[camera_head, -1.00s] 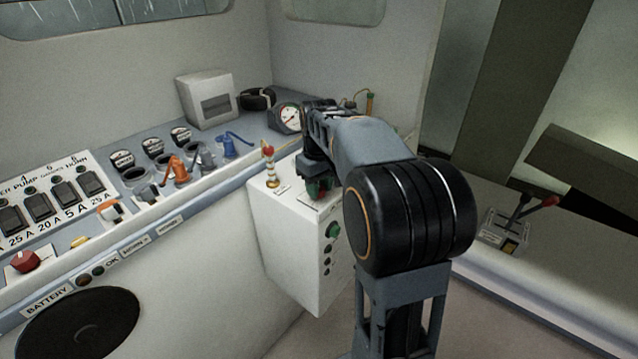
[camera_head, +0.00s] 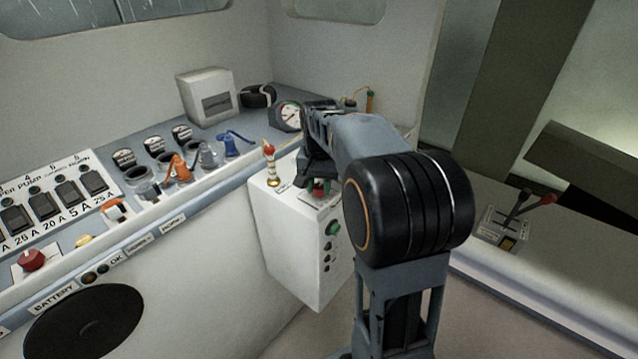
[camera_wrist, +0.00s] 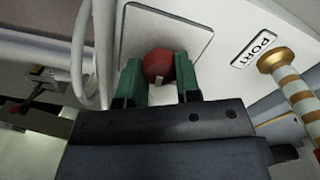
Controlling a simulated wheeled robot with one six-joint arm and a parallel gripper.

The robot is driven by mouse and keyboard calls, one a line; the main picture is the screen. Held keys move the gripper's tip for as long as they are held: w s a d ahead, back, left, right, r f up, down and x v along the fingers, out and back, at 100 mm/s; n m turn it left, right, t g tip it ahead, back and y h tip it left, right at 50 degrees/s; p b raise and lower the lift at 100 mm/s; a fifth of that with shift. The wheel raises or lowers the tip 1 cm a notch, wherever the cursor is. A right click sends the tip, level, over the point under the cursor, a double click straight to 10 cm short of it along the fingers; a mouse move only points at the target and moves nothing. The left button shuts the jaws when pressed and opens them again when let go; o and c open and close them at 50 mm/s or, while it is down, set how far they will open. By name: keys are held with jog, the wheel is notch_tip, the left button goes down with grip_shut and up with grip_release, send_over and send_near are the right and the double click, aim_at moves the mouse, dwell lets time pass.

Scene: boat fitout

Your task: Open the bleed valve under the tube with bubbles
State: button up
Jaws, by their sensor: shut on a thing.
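My gripper (camera_wrist: 157,82) has its two green fingers on either side of a red faceted knob (camera_wrist: 158,64) and is shut on it. The knob sits in front of a pale square plate on the white box (camera_head: 290,240). In the head view the gripper (camera_head: 321,187) is at the top of this box, with a bit of red between the fingers and my arm hiding much of it. A pale looped tube (camera_wrist: 102,50) runs left of the fingers in the wrist view. I cannot make out bubbles. A label reading PORT (camera_wrist: 255,46) is to the right.
A banded post with a red top (camera_head: 270,165) stands close left of my gripper; its brass end (camera_wrist: 277,60) shows in the wrist view. A round gauge (camera_head: 289,115) is behind. A green button (camera_head: 332,229) is on the box.

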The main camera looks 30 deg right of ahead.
aim_at(319, 186)
jog(key=shift+r+m, duration=0.1)
jog(key=shift+m, duration=0.6)
jog(key=o, duration=0.9)
jog(key=shift+o, duration=0.2)
notch_tip(319, 186, up, 14)
dwell(0.5)
